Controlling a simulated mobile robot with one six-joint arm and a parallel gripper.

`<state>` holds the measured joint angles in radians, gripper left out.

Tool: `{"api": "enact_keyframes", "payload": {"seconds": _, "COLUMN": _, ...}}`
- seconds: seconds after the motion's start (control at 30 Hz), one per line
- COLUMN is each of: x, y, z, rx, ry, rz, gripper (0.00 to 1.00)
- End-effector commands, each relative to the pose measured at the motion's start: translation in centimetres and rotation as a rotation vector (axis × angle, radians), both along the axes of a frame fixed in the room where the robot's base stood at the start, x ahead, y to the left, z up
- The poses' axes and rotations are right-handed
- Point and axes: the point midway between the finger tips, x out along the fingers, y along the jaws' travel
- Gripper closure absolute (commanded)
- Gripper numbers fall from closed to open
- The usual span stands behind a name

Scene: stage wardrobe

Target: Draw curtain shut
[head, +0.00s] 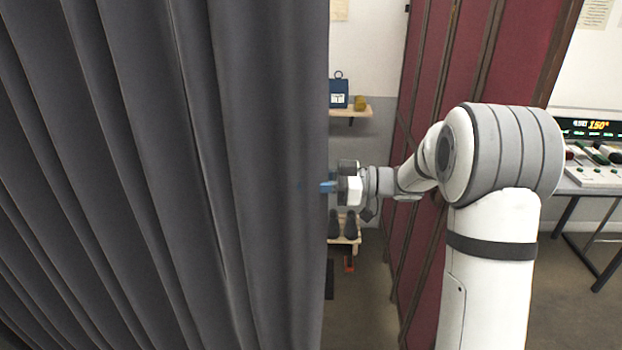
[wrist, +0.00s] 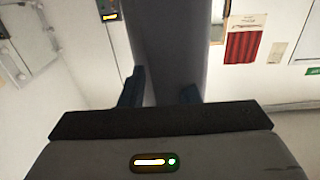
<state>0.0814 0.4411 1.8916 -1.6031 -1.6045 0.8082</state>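The dark grey pleated curtain (head: 150,170) fills the left half of the head view and hangs in long vertical folds. Its right edge is near the middle of the picture. My gripper (head: 328,187) is at that edge, about halfway up, with a blue finger against the cloth. In the wrist view, the curtain edge (wrist: 168,45) comes down between the two dark blue fingers of my gripper (wrist: 163,90). The cloth fills the narrow gap, so the fingers look closed on it. The fingertips are partly hidden by the cloth.
A maroon folding screen (head: 465,60) stands behind my arm. Past the curtain edge are a wall shelf (head: 352,110) with a blue box (head: 339,93) and dark shoes (head: 343,224) on a low rack.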

Motion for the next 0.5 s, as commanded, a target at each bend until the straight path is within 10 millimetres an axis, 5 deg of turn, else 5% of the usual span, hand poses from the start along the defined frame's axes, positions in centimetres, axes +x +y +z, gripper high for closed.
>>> {"api": "enact_keyframes", "payload": {"seconds": 0.5, "x": 0.0, "y": 0.01, "z": 0.0, "rx": 0.0, "ry": 0.0, "rz": 0.0, "gripper": 1.0}}
